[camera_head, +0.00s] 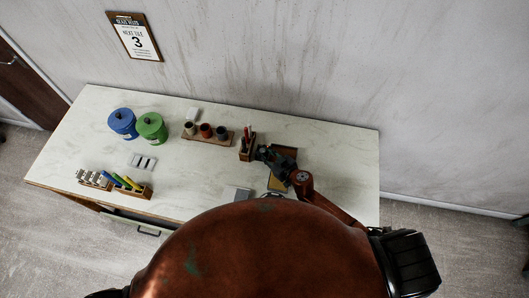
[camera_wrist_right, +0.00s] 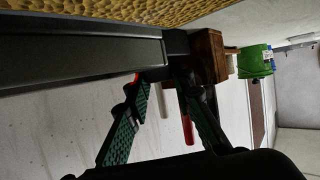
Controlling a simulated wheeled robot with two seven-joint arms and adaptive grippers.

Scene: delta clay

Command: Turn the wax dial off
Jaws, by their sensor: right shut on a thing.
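My right gripper (camera_head: 263,153) is over the right part of the table, just right of a wooden tool holder. In the right wrist view its two green-padded fingers (camera_wrist_right: 163,82) converge at a dark part beside a long dark grey block (camera_wrist_right: 80,58). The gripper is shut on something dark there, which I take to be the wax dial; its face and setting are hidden. My left gripper is not in view.
The wooden tool holder (camera_head: 246,155) with red-handled tools stands close to the gripper. A rack of small pots (camera_head: 207,138), a green canister (camera_head: 151,127) and a blue canister (camera_head: 122,123) stand further left. The pale table (camera_head: 195,178) is clear in the middle.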

